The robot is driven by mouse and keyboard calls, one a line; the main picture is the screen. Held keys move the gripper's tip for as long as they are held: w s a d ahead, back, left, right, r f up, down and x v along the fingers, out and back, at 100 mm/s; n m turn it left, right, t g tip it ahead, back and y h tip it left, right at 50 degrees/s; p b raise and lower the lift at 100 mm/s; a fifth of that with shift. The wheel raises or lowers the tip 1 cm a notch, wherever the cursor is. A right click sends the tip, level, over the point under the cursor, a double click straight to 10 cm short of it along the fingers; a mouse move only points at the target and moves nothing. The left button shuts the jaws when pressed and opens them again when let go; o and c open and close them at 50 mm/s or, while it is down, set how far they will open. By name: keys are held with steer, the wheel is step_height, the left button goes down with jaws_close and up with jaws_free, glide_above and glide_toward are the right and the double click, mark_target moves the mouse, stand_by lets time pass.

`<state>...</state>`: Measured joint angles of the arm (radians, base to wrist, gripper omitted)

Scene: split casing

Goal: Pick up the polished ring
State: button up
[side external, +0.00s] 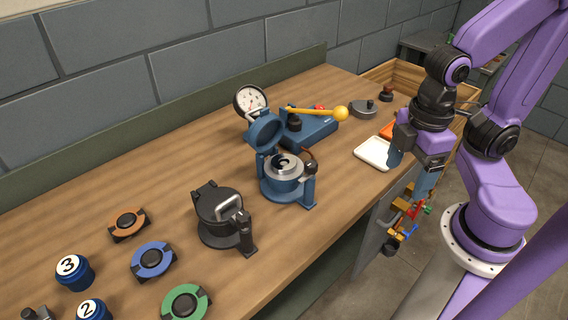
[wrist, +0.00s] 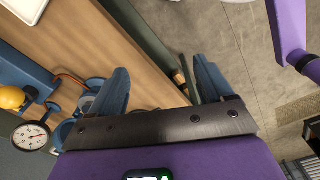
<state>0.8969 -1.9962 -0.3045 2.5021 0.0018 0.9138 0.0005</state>
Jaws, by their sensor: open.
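A shiny silver ring (side external: 285,167) sits in the open blue casing (side external: 287,189), around a dark centre. The casing's round lid (side external: 265,130) is tilted up. My gripper (side external: 410,168) is open and empty, beyond the table's front edge, to the right of the casing and well apart from it. In the wrist view my gripper (wrist: 161,68) has its two blue fingers wide apart, with the table edge and floor between them. The casing is mostly hidden behind the left finger there, and I cannot make out the ring clearly.
A blue press with a yellow-knobbed lever (side external: 340,113) and a dial gauge (side external: 250,100) stand behind the casing. A closed black casing (side external: 222,215) is in front-left. A white tray (side external: 374,153) lies to the right. Coloured discs and numbered knobs occupy the left.

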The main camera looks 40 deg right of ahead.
steer(key=w+a+r+n+t+h, duration=0.1)
steer(key=w+a+r+n+h, duration=0.2)
steer(key=w, duration=0.5)
steer(key=w+a+n, duration=0.4)
steer(key=w+a, duration=0.1)
steer(key=w, duration=0.3)
steer(key=w+a+r+n+t+h, duration=0.1)
steer(key=w+a+r+n+h, duration=0.2)
steer(key=w, duration=0.6)
steer(key=y, duration=0.1)
glide_toward(284, 163)
steer(key=shift+x, duration=1.1)
steer(key=shift+g+y, duration=0.3)
steer(key=shift+x, duration=2.6)
steer(key=shift+w+d+r, duration=0.1)
steer(key=shift+w+d, duration=0.05)
steer(key=shift+c, duration=0.3)
steer(key=c, duration=0.9)
